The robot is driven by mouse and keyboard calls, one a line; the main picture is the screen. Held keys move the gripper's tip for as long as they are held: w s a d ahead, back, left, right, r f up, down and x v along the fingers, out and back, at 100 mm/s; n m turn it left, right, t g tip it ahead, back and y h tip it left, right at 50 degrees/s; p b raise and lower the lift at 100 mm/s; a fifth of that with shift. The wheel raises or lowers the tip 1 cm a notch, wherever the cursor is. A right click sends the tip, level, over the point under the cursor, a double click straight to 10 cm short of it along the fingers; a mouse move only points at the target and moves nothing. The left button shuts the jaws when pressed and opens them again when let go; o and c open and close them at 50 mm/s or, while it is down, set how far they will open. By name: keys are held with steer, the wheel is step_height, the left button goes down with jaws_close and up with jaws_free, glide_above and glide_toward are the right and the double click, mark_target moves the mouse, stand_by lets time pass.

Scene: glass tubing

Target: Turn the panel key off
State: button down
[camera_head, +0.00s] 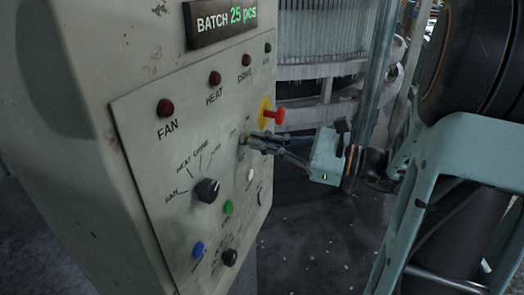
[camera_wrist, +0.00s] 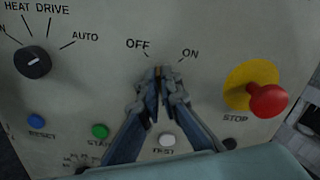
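The control panel (camera_head: 140,150) is a worn, pale metal face on a cabinet. The panel key (camera_wrist: 158,71) sits below and between the OFF and ON labels in the wrist view; only a sliver of it shows between my fingertips. My gripper (camera_wrist: 161,80) points straight at the panel with its two fingers closed together around the key. In the head view my gripper (camera_head: 247,141) reaches the panel from the right, and its fingers hide the key there. The key's exact angle is hard to tell.
A red stop button (camera_wrist: 268,100) on a yellow disc stands out just right of my fingers. A black selector knob (camera_wrist: 33,62) is at the left. Blue (camera_wrist: 36,118), green (camera_wrist: 100,131) and white (camera_wrist: 167,140) buttons lie below. A metal post (camera_head: 376,90) stands behind my gripper.

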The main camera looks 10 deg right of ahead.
steer(key=shift+s+f+n+b, duration=0.1)
steer(key=shift+f+n+b, duration=0.05)
steer(key=shift+n+b, duration=1.9)
steer(key=c, duration=2.2)
jaws_free()
steer(key=shift+o, duration=0.2)
steer(key=v, duration=1.2)
